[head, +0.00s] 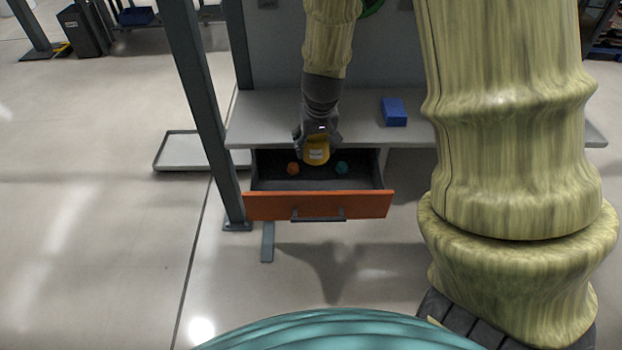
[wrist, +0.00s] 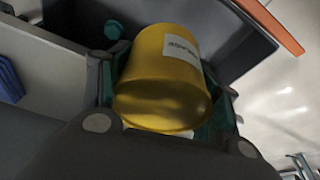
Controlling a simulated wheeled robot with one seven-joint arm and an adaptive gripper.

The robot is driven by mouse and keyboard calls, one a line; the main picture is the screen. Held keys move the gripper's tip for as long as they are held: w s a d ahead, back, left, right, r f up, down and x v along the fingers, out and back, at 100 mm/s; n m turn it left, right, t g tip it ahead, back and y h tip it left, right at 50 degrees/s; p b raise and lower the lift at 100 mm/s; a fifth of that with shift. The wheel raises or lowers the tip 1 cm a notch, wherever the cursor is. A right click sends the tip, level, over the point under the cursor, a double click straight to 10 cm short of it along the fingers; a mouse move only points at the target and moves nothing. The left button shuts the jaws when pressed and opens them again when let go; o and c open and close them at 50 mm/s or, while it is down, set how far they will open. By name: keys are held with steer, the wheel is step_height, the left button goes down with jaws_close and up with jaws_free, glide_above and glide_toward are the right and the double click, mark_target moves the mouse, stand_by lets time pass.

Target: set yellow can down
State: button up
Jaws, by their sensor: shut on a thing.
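The yellow can (head: 316,151) with a white label is held in my gripper (head: 318,138), over the open drawer by the bench edge. In the wrist view the can (wrist: 160,80) fills the middle, tilted, between the two fingers of my gripper (wrist: 165,95), which are shut on it. The drawer (head: 318,205) has an orange front and a dark inside. In the head view the can is in front of the drawer's back part; I cannot tell its exact height above the drawer floor.
An orange ball (head: 293,168) and a teal ball (head: 342,168) lie in the drawer. A blue box (head: 393,112) stands on the grey bench top (head: 262,112), right of my gripper. A low grey tray (head: 185,151) is left of the bench, behind a dark upright post (head: 203,100).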

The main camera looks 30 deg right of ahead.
mark_target(315, 188)
steer(key=shift+s+d+f+b, duration=0.1)
steer(key=shift+s+f+b, duration=0.3)
steer(key=shift+f, duration=0.1)
steer(key=shift+s+f, duration=0.2)
steer(key=shift+f, duration=0.15)
steer(key=b+x, duration=0.1)
steer(key=x, duration=0.1)
steer(key=shift+w+f+b, duration=0.15)
steer(key=shift+f+b, duration=0.15)
steer(key=shift+b, duration=0.1)
steer(key=shift+f, duration=0.7)
steer(key=shift+f+b, duration=0.55)
steer(key=shift+f, duration=4)
steer(key=shift+f, duration=0.15)
steer(key=o, duration=1.3)
